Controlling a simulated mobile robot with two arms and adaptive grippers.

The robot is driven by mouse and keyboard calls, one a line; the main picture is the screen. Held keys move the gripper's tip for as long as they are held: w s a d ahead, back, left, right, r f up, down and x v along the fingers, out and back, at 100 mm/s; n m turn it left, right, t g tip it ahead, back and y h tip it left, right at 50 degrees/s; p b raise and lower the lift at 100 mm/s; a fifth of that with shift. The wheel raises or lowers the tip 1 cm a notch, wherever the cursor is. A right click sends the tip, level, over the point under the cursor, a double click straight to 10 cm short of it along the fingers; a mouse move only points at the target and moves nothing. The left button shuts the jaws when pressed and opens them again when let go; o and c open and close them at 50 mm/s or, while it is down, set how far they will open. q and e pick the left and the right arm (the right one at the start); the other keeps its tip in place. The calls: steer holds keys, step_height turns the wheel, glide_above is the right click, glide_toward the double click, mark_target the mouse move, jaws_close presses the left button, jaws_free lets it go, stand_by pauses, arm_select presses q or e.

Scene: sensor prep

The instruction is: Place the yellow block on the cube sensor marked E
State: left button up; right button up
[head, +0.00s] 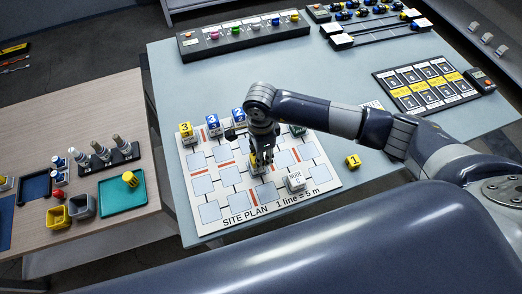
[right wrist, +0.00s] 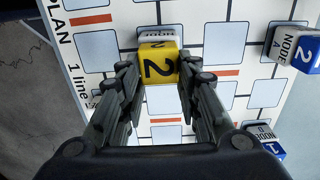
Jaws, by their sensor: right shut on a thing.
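A yellow block marked 2 (right wrist: 158,64) is held between the fingers of my right gripper (right wrist: 160,84). In the head view the gripper (head: 260,158) points down over the site plan board (head: 240,218), with a little of the block (head: 254,164) showing below it. In the right wrist view a white cube sensor (right wrist: 157,35) is right behind the block; its letter is not readable, and I cannot tell whether the two touch. No letter E is legible in either view. My left gripper is not in view.
A white cube marked NODE C (head: 295,181) stands close by on the board. A yellow block 3 (head: 186,130) and blue blocks 3 (head: 213,121) and 2 (head: 238,115) stand along its far side. A yellow block 1 (head: 353,160) lies right of the board.

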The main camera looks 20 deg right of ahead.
steer(key=shift+f, duration=0.1)
steer(key=shift+f+b, duration=0.1)
steer(key=shift+b, duration=0.2)
steer(key=o, duration=0.9)
steer(key=shift+r+p, duration=0.35)
step_height(320, 180, up, 12)
steer(key=b, duration=0.4)
steer(key=shift+f, duration=0.15)
